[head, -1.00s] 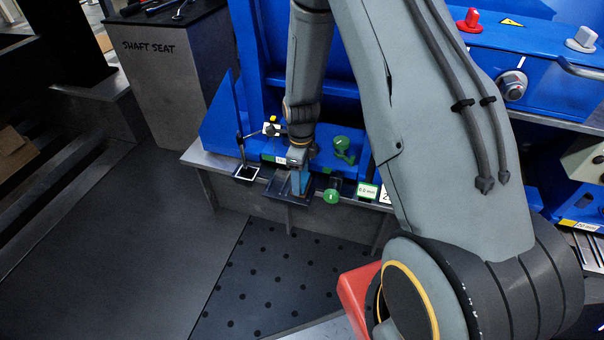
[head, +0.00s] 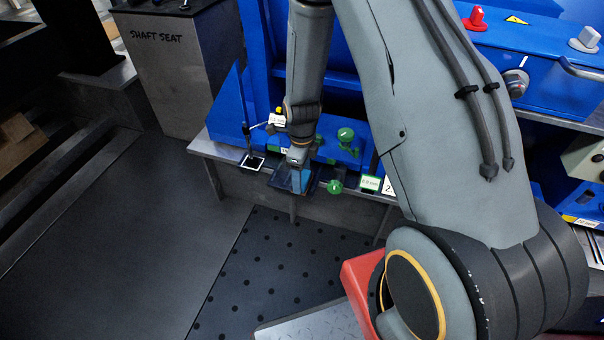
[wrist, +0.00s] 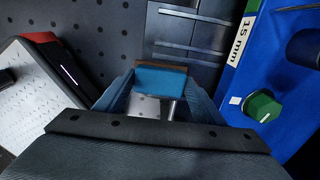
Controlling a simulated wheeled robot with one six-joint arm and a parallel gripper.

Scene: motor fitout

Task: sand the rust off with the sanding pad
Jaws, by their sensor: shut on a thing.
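My gripper (wrist: 160,88) is shut on the sanding pad (wrist: 160,76), a blue block with a brown edge, held between the two fingers in the wrist view. In the head view my gripper (head: 299,178) hangs at the front edge of the blue machine's bench, over a dark tray (head: 277,183). The pad cannot be told apart from the blue fingers there. I can make out no rust in either view, and I cannot tell whether the pad touches anything.
Green knobs (head: 345,135) stand just right of my gripper. A grey "SHAFT SEAT" block (head: 175,75) stands back left. The dark floor (head: 130,220) in front is clear.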

